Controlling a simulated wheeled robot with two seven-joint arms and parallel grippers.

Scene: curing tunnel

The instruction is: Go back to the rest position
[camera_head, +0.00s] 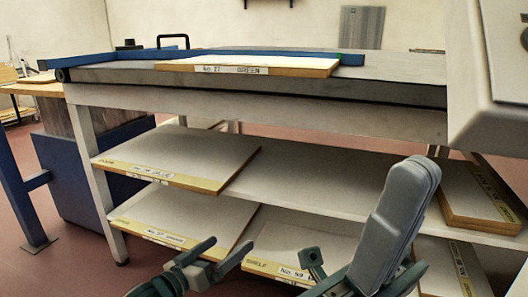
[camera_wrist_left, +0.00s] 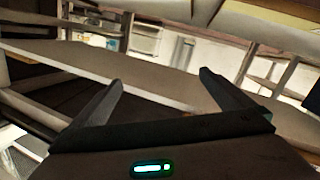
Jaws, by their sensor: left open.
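My left gripper (camera_head: 230,244) is low in the head view, in front of the lower shelves. Its two fingers are apart. In the left wrist view the left gripper (camera_wrist_left: 160,78) shows its fingers spread wide with nothing between them. My right arm (camera_head: 400,215) stands at the lower right of the head view, in front of the shelves. Its gripper seems to be near the bottom edge, but its jaws cannot be made out.
A board labelled No. 27 GREEN (camera_head: 250,66) lies on the bench top (camera_head: 400,85) near a blue rail (camera_head: 105,58). Labelled boards lie on the middle shelf (camera_head: 300,180) and below it. A grey machine housing (camera_head: 490,120) juts in at the right. A blue post (camera_head: 15,190) stands at the left.

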